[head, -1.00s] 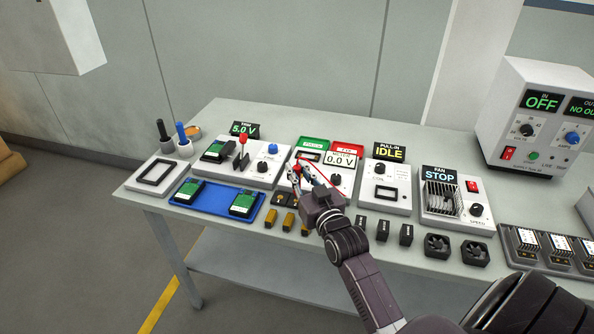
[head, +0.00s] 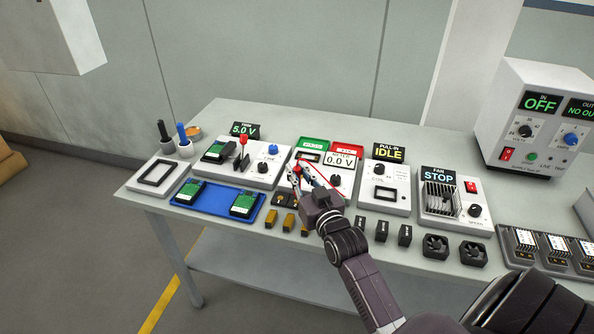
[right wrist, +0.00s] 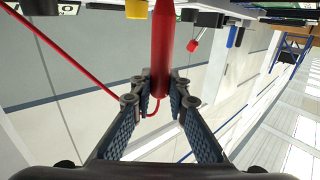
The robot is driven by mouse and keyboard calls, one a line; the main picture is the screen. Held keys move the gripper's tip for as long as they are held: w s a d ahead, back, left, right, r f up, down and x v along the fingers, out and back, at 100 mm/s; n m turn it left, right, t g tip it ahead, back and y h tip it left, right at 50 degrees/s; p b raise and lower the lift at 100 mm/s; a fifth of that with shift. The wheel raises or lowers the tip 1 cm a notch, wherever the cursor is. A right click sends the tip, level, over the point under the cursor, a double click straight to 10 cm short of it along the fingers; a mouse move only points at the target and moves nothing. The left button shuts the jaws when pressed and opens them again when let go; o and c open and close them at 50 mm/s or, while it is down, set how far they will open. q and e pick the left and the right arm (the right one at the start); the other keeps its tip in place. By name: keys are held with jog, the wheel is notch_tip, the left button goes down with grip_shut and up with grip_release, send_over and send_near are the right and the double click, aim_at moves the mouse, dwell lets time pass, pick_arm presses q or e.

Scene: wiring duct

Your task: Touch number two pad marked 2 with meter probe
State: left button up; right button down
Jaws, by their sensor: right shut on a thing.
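My right gripper (head: 303,172) is shut on the red meter probe, whose red body shows upright between the fingers in the right wrist view (right wrist: 162,45). In the head view, the gripper is over the left part of the white meter station (head: 343,183), whose display (head: 342,160) reads 0.0 V. A red cable (right wrist: 60,58) runs from the probe. The probe's tip is hidden, so contact cannot be told. A small dark block (head: 284,199) with pale markings lies just in front of the station. I cannot make out the pad marked 2. My left gripper is not in view.
A trim station (head: 258,175) and blue tray (head: 216,206) with green-labelled modules are to the left. Several brass-coloured blocks (head: 271,219) and dark relays lie in front. The pull-in station (head: 402,198) and fan station (head: 455,212) stand to the right.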

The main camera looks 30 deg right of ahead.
jog(key=shift+f, duration=0.4)
dwell(0.6)
jog(key=shift+r, duration=0.1)
notch_tip(320, 180, up, 7)
jog(key=p, duration=0.7)
